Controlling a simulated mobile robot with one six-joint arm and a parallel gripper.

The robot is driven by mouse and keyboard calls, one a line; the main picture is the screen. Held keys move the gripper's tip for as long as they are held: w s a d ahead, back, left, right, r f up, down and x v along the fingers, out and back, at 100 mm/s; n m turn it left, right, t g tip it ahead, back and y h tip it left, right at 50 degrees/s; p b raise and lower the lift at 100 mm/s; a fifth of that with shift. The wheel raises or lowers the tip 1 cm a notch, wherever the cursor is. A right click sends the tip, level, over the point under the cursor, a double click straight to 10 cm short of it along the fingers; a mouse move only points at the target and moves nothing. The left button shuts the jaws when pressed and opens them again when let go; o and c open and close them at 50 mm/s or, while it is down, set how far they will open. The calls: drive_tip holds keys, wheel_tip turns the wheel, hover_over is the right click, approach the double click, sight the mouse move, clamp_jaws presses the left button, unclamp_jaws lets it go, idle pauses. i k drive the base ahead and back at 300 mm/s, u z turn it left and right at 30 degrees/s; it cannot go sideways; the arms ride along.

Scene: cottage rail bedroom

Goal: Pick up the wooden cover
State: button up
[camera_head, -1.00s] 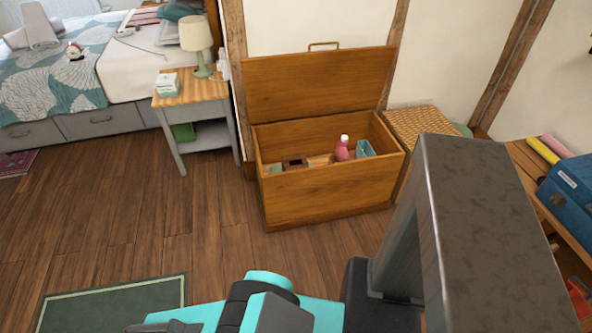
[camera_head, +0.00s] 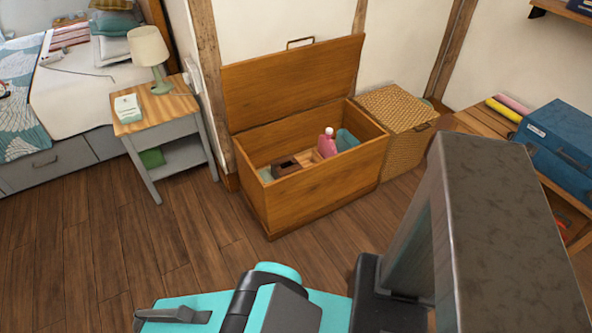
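A small dark brown wooden box-like piece (camera_head: 286,167) with a dark opening in its top lies inside the open wooden chest (camera_head: 318,191), left of the middle. It looks like the wooden cover, and the chest's front wall hides part of its lower side. The chest's hinged wooden lid (camera_head: 293,82) stands raised against the wall with a metal handle on its top edge. My arm fills the lower right and bottom centre of the picture, well in front of the chest. My gripper's fingertips do not show.
Inside the chest are a pink bottle (camera_head: 327,143) and a teal item (camera_head: 346,140). A wicker basket (camera_head: 407,142) stands right of the chest, a nightstand (camera_head: 158,108) with a lamp left. A blue case (camera_head: 561,146) rests on a bench at right. The floor in front is clear.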

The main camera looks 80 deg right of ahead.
sight(285, 165)
drive_tip(key=z, duration=0.5)
drive_tip(key=i, duration=0.55)
drive_tip(key=z, duration=0.7)
drive_tip(key=i, duration=0.6)
drive_tip(key=z, duration=0.3)
